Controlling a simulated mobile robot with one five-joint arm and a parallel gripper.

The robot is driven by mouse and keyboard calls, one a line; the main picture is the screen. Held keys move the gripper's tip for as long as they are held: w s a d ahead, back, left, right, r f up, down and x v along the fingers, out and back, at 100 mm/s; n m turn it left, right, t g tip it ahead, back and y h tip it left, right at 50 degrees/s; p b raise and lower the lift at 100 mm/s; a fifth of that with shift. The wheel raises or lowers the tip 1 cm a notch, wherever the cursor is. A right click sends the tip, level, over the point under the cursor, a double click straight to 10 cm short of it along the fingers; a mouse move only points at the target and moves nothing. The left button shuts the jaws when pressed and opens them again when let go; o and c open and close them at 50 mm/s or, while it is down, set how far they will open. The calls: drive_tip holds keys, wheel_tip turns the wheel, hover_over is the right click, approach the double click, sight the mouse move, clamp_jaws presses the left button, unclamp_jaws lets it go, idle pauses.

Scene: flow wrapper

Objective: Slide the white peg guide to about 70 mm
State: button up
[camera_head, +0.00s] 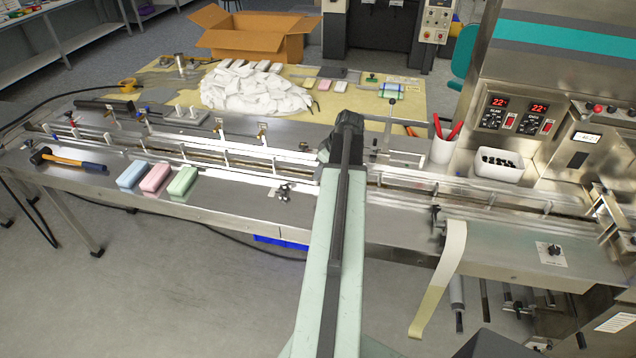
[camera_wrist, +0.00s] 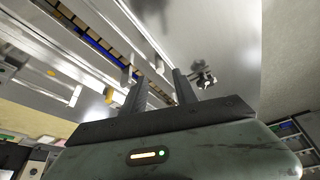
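Any scale markings are too small to read. My gripper (camera_wrist: 159,74) is open in the wrist view, its two dark fingers apart with nothing held. It points at the steel rails. In the head view my arm hides the fingers. A small clamp with a dark knob (camera_wrist: 204,80) is just right of the fingers; a similar clamp (camera_head: 284,190) shows left of my arm in the head view.
Blue, pink and green blocks (camera_head: 155,179) and a hammer (camera_head: 68,161) lie on the front ledge. A pile of white packs (camera_head: 255,88) and a cardboard box (camera_head: 254,38) are behind. A white cup (camera_head: 442,149) and tray (camera_head: 496,166) stand right of my arm.

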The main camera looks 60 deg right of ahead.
drive_tip(key=b+x, duration=0.3)
drive_tip(key=x, duration=0.2)
drive_tip(key=shift+f+b, duration=0.15)
drive_tip(key=shift+b, duration=0.15)
clamp_jaws()
idle(1.0)
